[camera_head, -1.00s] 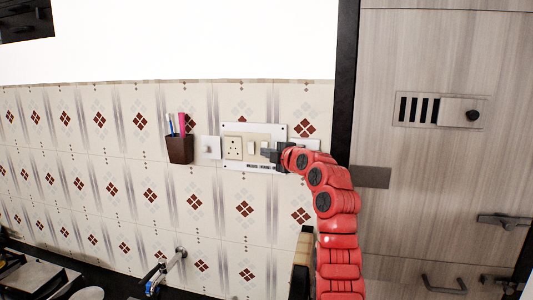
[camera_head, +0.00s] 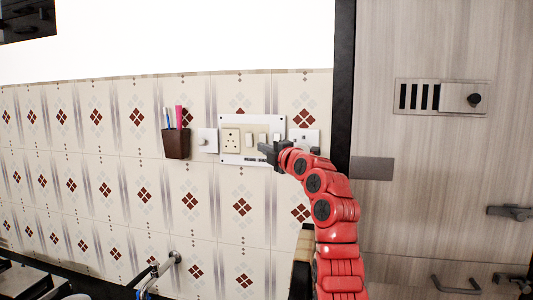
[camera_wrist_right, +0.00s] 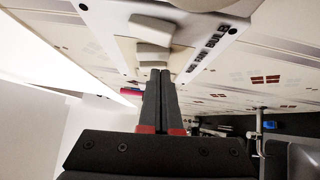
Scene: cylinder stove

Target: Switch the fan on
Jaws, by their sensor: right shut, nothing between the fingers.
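A white switch panel (camera_head: 225,155) is fixed to the tiled wall, with a socket (camera_head: 231,139) at its left and several rocker switches to the right. My right gripper (camera_head: 262,147) is in front of the panel's lower part, just below the switches. In the right wrist view its two dark fingers (camera_wrist_right: 161,72) are shut together and empty, with the tips close to one rocker switch (camera_wrist_right: 151,53). Another switch (camera_wrist_right: 151,27) lies beyond it. Printed labels on the panel include "FAN" and "BULB". I cannot tell whether the tips touch the panel. My left gripper is out of view.
A brown holder (camera_head: 176,144) with toothbrushes hangs left of the panel, beside a small single switch plate (camera_head: 208,141). Another plate (camera_head: 305,139) is right of the panel. A tap (camera_head: 172,258) juts out below. A wooden door (camera_head: 425,190) stands at right.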

